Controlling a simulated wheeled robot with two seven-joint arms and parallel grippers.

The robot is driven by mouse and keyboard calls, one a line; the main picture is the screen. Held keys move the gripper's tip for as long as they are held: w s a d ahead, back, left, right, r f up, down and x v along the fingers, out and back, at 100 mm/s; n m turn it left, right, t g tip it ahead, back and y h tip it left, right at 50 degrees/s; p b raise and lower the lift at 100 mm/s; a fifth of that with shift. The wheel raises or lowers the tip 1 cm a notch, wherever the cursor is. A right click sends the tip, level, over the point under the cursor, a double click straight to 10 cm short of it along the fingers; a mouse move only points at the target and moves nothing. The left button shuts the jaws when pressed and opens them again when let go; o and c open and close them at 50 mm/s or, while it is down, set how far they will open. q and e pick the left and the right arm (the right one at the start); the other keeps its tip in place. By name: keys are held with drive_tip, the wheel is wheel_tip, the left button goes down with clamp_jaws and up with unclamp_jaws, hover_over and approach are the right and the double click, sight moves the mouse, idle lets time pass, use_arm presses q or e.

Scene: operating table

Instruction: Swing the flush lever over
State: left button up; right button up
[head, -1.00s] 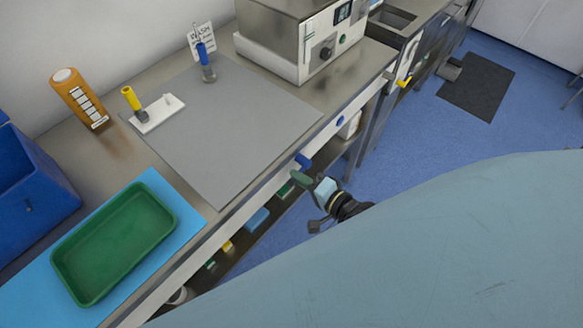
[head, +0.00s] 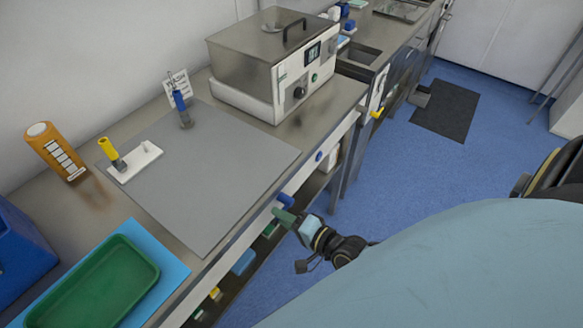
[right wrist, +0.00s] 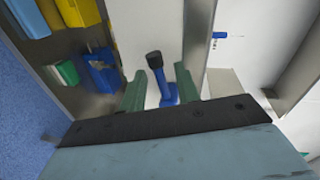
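A blue lever with a black tip (right wrist: 161,78) stands out from the white front panel of the bench in the right wrist view. In the head view its blue part (head: 285,201) shows at the bench's front edge. My right gripper (right wrist: 160,90) is open, with one green finger on each side of the lever. I cannot tell whether either finger touches it. In the head view the right gripper (head: 284,216) is just below the lever and partly hides it. Which lever is the flush lever is not labelled legibly. My left gripper is not in view.
A steel-lidded machine (head: 270,75) stands behind. A green tray (head: 95,285) is at lower left. A shelf below the bench holds coloured items. Blue floor lies open to the right.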

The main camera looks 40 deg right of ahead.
drive_tip(key=v, duration=1.3)
drive_tip(key=shift+s, duration=0.25)
drive_tip(key=s+d+f+n+g+h+b, duration=0.1)
drive_tip(key=s+f+n+g, duration=0.1)
drive_tip(key=f, duration=0.5)
drive_tip(key=s+d+f+n+g+h, duration=0.1)
drive_tip(key=f+n+g, duration=0.15)
drive_tip(key=f, duration=0.55)
drive_tip(key=s+d+f+n+g+h+b, duration=0.1)
drive_tip(key=s+d+f+n, duration=0.15)
drive_tip(key=f, duration=0.45)
drive_tip(key=s+a+f+n+g+h+b, duration=0.1)
drive_tip(key=s+a+f+n+g, duration=0.2)
drive_tip(key=s+f, duration=0.5)
drive_tip(key=s+a+f+n+g+b, duration=0.1)
drive_tip(key=s+a+f+n+g, duration=0.2)
drive_tip(key=s+f+n+g, duration=0.2)
drive_tip(key=s+f, duration=0.2)
drive_tip(key=s, duration=0.1)
drive_tip(key=shift+s+a+f+h, duration=0.2)
drive_tip(key=shift+s+f+h, duration=0.05)
drive_tip(key=shift+f+h, duration=0.15)
